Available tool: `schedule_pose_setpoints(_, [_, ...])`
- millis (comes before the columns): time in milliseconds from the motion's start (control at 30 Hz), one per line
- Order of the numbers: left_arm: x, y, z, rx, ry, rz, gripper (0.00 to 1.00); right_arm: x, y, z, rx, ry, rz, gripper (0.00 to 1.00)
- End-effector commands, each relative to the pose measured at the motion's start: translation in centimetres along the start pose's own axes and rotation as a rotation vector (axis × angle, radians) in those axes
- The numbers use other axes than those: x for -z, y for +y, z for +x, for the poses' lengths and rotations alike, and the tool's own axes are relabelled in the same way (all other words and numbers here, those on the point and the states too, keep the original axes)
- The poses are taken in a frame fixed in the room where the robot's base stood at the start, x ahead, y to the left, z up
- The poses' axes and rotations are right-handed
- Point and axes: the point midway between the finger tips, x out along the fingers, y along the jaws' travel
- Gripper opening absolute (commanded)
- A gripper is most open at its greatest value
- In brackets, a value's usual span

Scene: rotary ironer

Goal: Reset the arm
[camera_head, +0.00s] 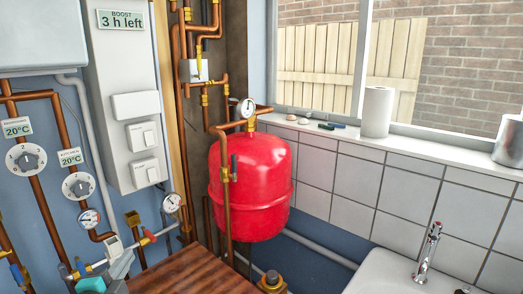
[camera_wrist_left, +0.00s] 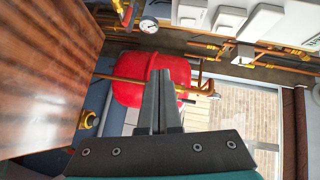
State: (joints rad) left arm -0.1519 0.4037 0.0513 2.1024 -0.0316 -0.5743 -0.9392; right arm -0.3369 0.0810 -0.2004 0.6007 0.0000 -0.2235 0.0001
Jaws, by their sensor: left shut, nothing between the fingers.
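My left gripper (camera_head: 72,270) shows at the bottom left corner of the head view, with its teal body partly cut off by the frame edge. It is beside the white pipe with the red-handled valve (camera_head: 148,237). In the left wrist view my left gripper (camera_wrist_left: 160,76) has its two dark fingers together, with nothing between them. Behind the fingers in that view is the red tank (camera_wrist_left: 140,80), with a copper pipe crossing it. Contact between the fingers and the pipework cannot be told. My right gripper is in neither view.
The red tank (camera_head: 250,187) hangs at the wall corner among copper pipes. A brown wooden top (camera_head: 165,272) lies in front, also large in the wrist view (camera_wrist_left: 45,70). Dials and gauges line the left wall. A sink (camera_head: 390,275) and windowsill with paper roll (camera_head: 377,111) are right.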

Motion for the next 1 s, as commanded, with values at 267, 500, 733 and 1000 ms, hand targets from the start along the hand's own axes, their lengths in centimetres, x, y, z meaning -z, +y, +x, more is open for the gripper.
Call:
schedule_pose_setpoints(267, [1.9, 11.3, -6.8, -0.382, -0.181, -0.445, 0.0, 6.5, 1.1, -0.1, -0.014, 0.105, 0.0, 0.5])
schedule_pose_setpoints(500, [3.8, 18.7, -15.7, -0.677, -0.461, -0.801, 0.0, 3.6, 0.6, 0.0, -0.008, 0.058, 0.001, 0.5])
schedule_pose_setpoints(733, [5.4, 21.9, -22.9, -0.845, -0.711, -1.005, 0.0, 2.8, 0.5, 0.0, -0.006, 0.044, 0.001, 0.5])
schedule_pose_setpoints(1000, [4.9, 26.8, -22.8, -0.888, -0.786, -1.031, 0.0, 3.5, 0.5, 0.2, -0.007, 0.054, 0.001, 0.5])
